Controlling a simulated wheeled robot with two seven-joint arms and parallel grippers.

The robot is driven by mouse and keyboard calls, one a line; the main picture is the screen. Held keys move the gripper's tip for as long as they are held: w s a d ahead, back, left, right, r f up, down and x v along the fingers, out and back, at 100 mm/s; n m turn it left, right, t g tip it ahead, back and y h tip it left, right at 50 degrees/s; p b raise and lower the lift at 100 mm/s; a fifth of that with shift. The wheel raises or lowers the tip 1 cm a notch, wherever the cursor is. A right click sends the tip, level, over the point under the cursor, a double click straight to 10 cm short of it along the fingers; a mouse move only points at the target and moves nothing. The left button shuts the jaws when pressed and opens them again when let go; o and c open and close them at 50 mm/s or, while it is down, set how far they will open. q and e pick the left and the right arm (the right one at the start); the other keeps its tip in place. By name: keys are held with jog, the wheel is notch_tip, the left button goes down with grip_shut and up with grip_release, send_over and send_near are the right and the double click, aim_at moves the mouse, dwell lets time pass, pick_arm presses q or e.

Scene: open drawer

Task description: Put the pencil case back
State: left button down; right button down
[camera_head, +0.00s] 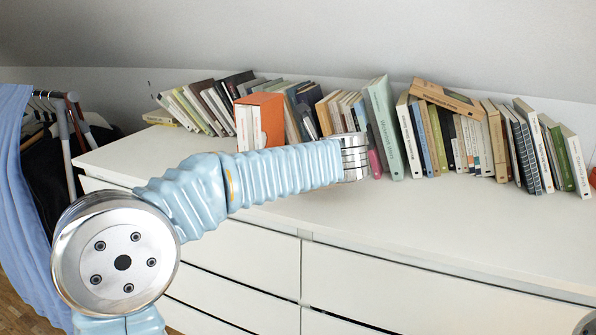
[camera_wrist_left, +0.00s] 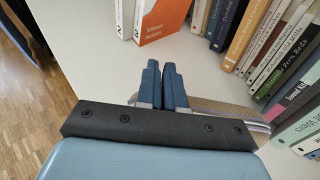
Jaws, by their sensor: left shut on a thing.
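My left arm reaches across the white dresser top in the head view; its gripper is hidden there beyond the metal wrist. In the left wrist view the dark blue fingers of my left gripper (camera_wrist_left: 163,68) are close together, shut on a brownish, striped thing, apparently the pencil case (camera_wrist_left: 228,108). It shows on both sides of the fingers, mostly to the right, partly covered by the black gripper bar. I cannot make out the pencil case in the head view. My right gripper is not in view.
The white dresser (camera_head: 470,228) has closed-looking drawers in front. A row of books (camera_head: 470,140) lines its back, with an orange box file (camera_head: 268,122) towards the left. Clothes on a rack (camera_head: 45,150) hang at the left. The dresser top's right front is clear.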

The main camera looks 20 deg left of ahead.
pick_arm(q)
notch_tip(320, 180, down, 3)
jog(key=shift+r, duration=0.1)
jog(key=shift+s, duration=0.1)
jog(key=c, duration=1.3)
grip_release()
jog(key=shift+o, duration=0.2)
